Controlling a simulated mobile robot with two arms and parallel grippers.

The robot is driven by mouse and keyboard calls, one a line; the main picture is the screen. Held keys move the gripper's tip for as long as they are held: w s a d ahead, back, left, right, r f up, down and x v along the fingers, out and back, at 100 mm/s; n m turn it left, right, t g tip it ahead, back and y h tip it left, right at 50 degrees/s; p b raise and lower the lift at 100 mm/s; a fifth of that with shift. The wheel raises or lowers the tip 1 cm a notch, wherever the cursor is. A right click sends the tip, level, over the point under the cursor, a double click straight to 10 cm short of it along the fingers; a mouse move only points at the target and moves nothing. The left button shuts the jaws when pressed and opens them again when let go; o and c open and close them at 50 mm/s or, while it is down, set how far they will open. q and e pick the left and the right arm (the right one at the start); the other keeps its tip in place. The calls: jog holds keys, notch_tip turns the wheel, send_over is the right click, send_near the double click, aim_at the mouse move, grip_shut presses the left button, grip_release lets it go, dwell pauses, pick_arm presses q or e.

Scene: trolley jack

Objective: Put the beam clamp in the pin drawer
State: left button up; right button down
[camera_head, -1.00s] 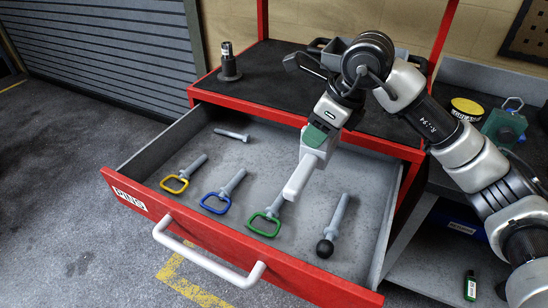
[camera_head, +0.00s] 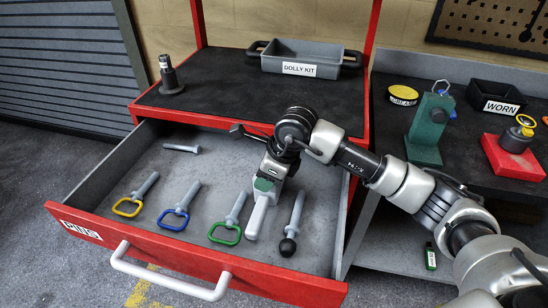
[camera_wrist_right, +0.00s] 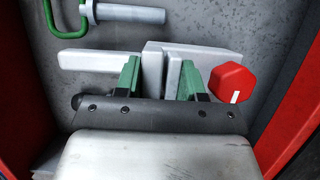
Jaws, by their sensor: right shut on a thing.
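The open pin drawer (camera_head: 105,200) has a red front, a "PINS" label and a white handle. My right gripper (camera_head: 266,184) is inside the drawer's outline, pointing down, and is shut on the beam clamp (camera_head: 257,216). In the head view the clamp shows as a pale grey bar between the green-handled pin and the black-ball pin. In the right wrist view, the green fingers (camera_wrist_right: 160,76) grip the clamp's grey body (camera_wrist_right: 85,60), with a red hexagonal knob (camera_wrist_right: 231,83) at its right. Whether it touches the drawer floor, I cannot tell. My left gripper is not in view.
The drawer holds a yellow-handled pin (camera_head: 137,195), a blue-handled pin (camera_head: 180,207), a green-handled pin (camera_head: 228,227), a black-ball pin (camera_head: 291,230) and a small bolt (camera_head: 182,148). A "DOLLY KIT" tray (camera_head: 305,58) stands behind.

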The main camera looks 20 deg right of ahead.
jog(key=w, duration=0.1)
jog(key=w+d, duration=0.2)
jog(key=shift+w+d+r, duration=0.1)
jog(key=shift+w+r, duration=0.15)
jog(key=shift+r, duration=0.05)
jog(key=shift+w+d+f+p, duration=0.35)
jog(key=shift+w+d, duration=0.1)
jog(key=shift+w, duration=0.2)
jog(key=shift+w+d+f+p, duration=0.2)
jog(key=shift+w+d+p, duration=0.15)
jog(key=shift+w, duration=0.25)
jog(key=shift+f, duration=0.1)
jog(key=c, duration=0.7)
grip_release()
jog(key=shift+s+f, duration=0.15)
jog(key=b+v, duration=0.1)
jog(key=v, duration=1.1)
jog(key=shift+d, duration=0.1)
